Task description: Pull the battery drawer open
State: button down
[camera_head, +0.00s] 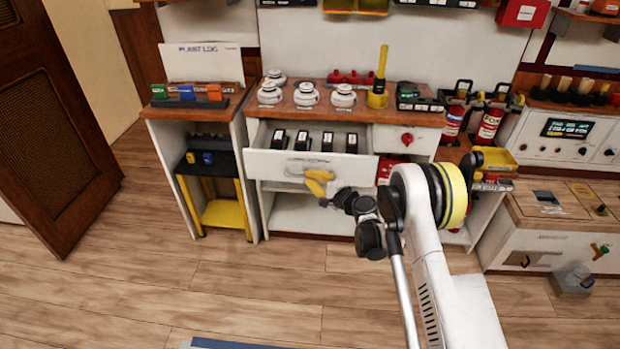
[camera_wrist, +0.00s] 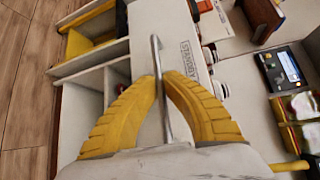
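The battery drawer (camera_head: 290,166) stands out from the cabinet, open, with several black batteries (camera_head: 327,142) showing inside. In the wrist view its white front (camera_wrist: 190,30) carries a label that seems to read "STANDBY", and a thin metal handle bar (camera_wrist: 156,50) runs along it. My gripper (camera_head: 318,183) is at the drawer front, below its top edge. In the wrist view the yellow fingers of my gripper (camera_wrist: 161,78) close in on the handle bar from both sides, with the bar between their tips. In the head view the gripper hides part of the drawer front.
White detectors (camera_head: 306,94) and a yellow tool (camera_head: 378,85) stand on the cabinet top. A smaller drawer with a red knob (camera_head: 407,139) is to the right. A black and yellow stand (camera_head: 222,212) is to the left. The wooden floor (camera_head: 230,285) in front is largely clear.

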jog(key=c, duration=1.5)
grip_release()
jog(key=shift+a, duration=0.2)
jog(key=shift+d, duration=0.1)
jog(key=shift+s, duration=0.1)
jog(key=v, duration=1.2)
